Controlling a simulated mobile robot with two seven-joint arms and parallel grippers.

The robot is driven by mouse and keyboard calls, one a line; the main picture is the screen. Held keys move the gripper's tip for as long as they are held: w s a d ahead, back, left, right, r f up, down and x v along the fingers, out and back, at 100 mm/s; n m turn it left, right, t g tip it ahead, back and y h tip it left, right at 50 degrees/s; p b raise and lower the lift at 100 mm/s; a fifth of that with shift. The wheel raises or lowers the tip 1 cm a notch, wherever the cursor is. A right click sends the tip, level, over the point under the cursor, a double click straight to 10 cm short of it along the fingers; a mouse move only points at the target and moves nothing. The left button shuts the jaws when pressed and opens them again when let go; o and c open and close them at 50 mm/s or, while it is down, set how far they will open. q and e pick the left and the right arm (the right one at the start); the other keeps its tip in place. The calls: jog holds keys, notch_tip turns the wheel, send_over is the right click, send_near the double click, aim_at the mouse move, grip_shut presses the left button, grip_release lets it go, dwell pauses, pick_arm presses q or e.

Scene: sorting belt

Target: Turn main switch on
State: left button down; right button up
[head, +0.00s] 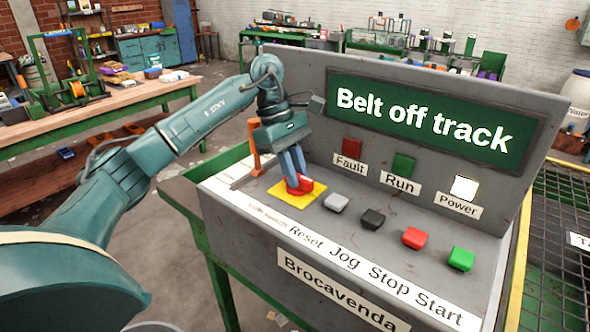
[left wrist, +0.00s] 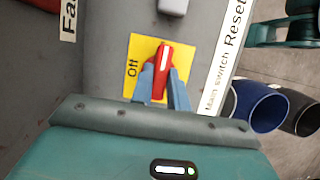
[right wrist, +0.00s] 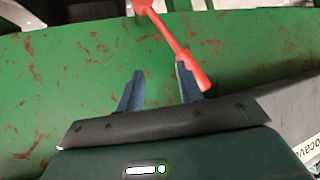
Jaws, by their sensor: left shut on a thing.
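The main switch has a red handle (left wrist: 161,70) on a yellow plate (left wrist: 136,50), seen in the left wrist view. My left gripper (left wrist: 162,88) is shut on this handle. The handle points up in that view, toward the grey Reset button, while the word "Off" is on the plate's left side. No "On" mark is visible. In the head view the handle (head: 304,184) sits at the panel's left end, with my left gripper (head: 296,176) over it. My right gripper (right wrist: 158,88) is open in the right wrist view, its fingers apart.
The white Power lamp (head: 464,187) is lit; the Fault and Run lamps look dark. The display (head: 424,116) reads "Belt off track". Grey, black, red and green buttons line the panel. A red-orange lever (right wrist: 178,45) crosses beside my right gripper's right finger; contact is unclear.

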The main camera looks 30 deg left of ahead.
pick_arm(q)
jog(key=c, duration=1.4)
grip_release()
jog(key=shift+o, duration=0.2)
jog(key=p+v, duration=0.1)
jog(key=v, duration=1.2)
jog(key=shift+r, duration=0.1)
